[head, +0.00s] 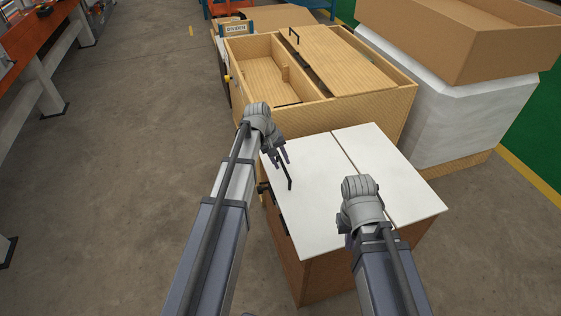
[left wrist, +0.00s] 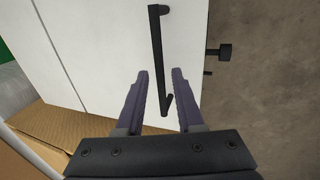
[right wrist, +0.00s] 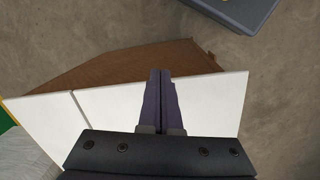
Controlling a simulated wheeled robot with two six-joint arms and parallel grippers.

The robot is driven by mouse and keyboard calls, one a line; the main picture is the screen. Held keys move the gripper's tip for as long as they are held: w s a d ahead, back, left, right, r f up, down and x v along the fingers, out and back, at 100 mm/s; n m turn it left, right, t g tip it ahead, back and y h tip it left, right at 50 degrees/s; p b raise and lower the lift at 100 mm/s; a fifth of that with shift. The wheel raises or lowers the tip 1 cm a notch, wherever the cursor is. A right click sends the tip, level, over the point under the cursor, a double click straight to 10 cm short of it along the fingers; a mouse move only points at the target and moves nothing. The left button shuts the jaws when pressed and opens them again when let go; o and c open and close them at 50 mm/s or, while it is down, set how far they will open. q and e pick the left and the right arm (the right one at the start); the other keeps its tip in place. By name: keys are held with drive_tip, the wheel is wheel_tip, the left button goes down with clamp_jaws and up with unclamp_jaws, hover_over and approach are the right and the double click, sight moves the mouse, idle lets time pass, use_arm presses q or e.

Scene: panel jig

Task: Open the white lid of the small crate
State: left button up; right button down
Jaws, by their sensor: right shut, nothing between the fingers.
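The small crate (head: 330,275) stands in front of me with its flat white lid (head: 312,205) lying closed on top. A thin seam divides the white top. A black bar handle (head: 289,183) is on the lid near its left edge; it also shows in the left wrist view (left wrist: 157,50). My left gripper (head: 280,159) is open at the handle's far end. In the left wrist view the handle's end lies between the open fingers (left wrist: 161,72); contact cannot be told. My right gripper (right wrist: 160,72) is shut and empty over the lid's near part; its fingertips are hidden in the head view.
A larger wooden crate (head: 370,112) with a divider and partly covered top stands behind. A white block (head: 450,120) carrying a cardboard-coloured tray (head: 470,55) is at the back right. Black fittings (head: 279,212) are on the small crate's left side.

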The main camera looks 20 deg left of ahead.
use_arm(q)
clamp_jaws()
idle(1.2)
